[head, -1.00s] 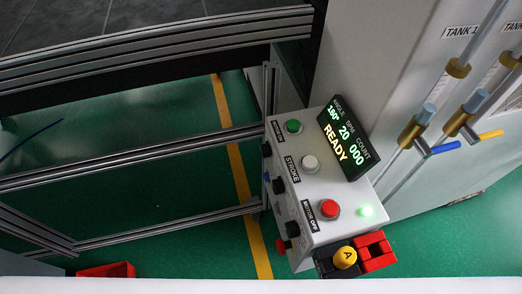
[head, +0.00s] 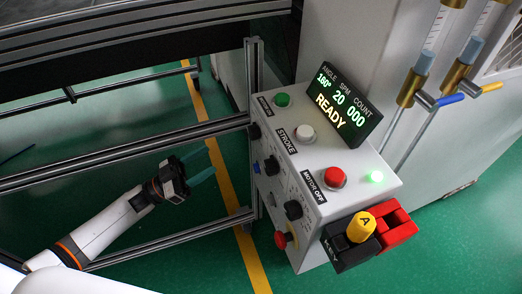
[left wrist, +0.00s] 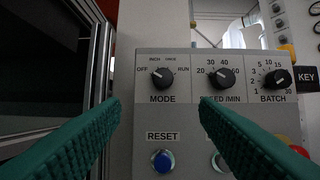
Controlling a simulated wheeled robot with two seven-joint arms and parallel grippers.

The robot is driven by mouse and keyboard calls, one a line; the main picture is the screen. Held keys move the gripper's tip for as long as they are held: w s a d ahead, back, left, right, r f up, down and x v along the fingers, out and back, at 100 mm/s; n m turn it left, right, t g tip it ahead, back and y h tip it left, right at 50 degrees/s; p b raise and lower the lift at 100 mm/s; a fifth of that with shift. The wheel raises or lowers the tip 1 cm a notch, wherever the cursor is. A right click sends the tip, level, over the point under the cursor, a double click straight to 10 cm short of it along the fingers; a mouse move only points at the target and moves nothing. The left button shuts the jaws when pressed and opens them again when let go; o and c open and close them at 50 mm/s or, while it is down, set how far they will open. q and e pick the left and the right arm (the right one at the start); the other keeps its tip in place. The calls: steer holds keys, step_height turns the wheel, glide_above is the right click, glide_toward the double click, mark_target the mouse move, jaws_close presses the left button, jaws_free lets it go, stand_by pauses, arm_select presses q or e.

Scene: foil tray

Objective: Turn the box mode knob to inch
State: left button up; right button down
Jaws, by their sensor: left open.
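The grey control box (head: 345,190) stands right of centre in the head view. In the left wrist view the black mode knob (left wrist: 162,78) sits at the panel's upper left, above the word MODE. Its white mark points up and left, roughly toward OFF; INCH is the label further clockwise. My right gripper is not in view.
A speed knob (left wrist: 221,78) and a batch knob (left wrist: 277,79) sit right of the mode knob. A blue reset button (left wrist: 163,160) is below it. Metal frame rails (head: 130,155) run left of the box, close to my left arm. A lit READY display (head: 343,105) tops the box.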

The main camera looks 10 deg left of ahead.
arm_select(q)
steer(key=p, duration=0.3)
glide_toward(254, 132)
steer(key=w+d+r, duration=0.1)
steer(key=w+d, duration=0.3)
steer(key=shift+x, duration=0.85)
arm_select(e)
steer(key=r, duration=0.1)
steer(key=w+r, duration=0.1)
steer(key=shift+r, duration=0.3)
arm_select(q)
steer(key=shift+w+a+f, duration=0.1)
steer(key=shift+c, duration=0.5)
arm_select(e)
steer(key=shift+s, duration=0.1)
arm_select(q)
steer(key=shift+m, duration=0.3)
steer(key=c, duration=0.9)
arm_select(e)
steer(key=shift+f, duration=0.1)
